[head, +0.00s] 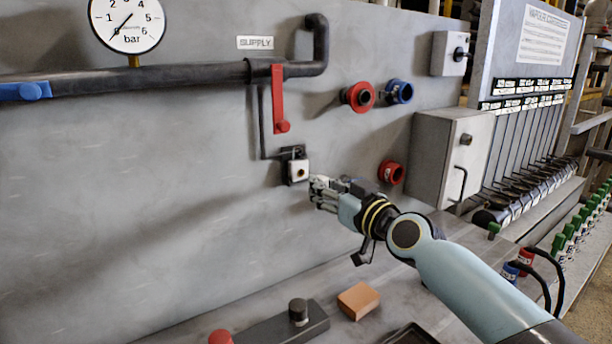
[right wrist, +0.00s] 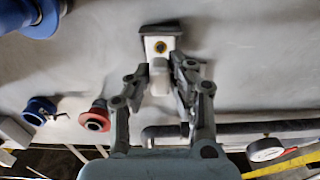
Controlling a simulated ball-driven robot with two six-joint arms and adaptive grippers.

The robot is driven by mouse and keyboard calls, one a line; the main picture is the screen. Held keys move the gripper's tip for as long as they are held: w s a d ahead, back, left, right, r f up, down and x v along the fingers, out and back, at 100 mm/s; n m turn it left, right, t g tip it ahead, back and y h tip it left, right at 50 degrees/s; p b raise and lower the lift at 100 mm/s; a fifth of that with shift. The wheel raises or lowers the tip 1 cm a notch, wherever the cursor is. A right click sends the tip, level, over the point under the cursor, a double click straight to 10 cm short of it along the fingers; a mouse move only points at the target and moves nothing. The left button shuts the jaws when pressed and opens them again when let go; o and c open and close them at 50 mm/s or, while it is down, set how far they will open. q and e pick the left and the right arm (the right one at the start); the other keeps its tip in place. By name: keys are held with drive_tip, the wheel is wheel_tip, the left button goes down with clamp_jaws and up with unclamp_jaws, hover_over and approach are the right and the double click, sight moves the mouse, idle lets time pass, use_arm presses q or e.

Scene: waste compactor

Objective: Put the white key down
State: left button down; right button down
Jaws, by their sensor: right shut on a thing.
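My right gripper (head: 316,190) is in front of the grey wall, just right of and slightly below a small white lock (head: 298,171) with a brass keyhole. In the right wrist view, the fingers of the right gripper (right wrist: 160,80) are shut on a pale block, the white key (right wrist: 159,74). The key is just in front of the lock (right wrist: 159,46); I cannot tell whether they touch. The key cannot be made out in the head view. My left gripper is not in view.
A red lever (head: 278,95) hangs above the lock. Red (head: 391,172) and blue (head: 399,92) couplings stick out of the wall. Below, the bench holds an orange-brown block (head: 357,301), a dark box with a black knob (head: 299,311) and a black tray (head: 410,336).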

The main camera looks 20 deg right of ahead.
drive_tip(key=shift+s, duration=0.4)
